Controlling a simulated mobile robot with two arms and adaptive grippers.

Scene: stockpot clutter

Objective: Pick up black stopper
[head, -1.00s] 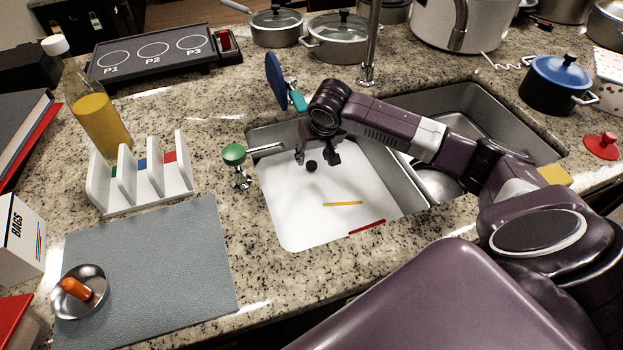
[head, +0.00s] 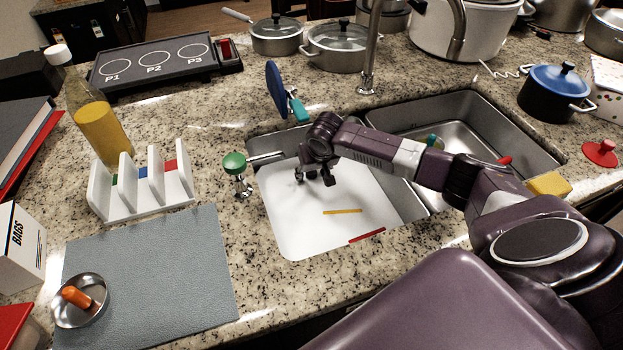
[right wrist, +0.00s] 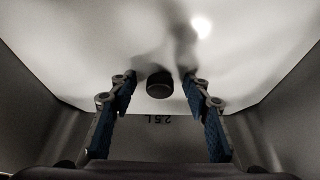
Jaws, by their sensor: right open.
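The black stopper (right wrist: 159,84) shows in the right wrist view as a small dark round piece against the white basin surface. In that view it appears between the two blue-padded fingertips of my right gripper (right wrist: 158,92), with a gap on either side. The right gripper (head: 314,178) is open and points down into the left, white-bottomed sink basin (head: 300,225) in the head view. The stopper is hidden behind the gripper in the head view. My left gripper is not in view.
A yellow strip (head: 343,211) and a red strip (head: 366,236) lie in the white basin. The basin walls surround the gripper. A green-knobbed fixture (head: 234,163) and a blue disc-headed tool (head: 276,89) stand near the rim.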

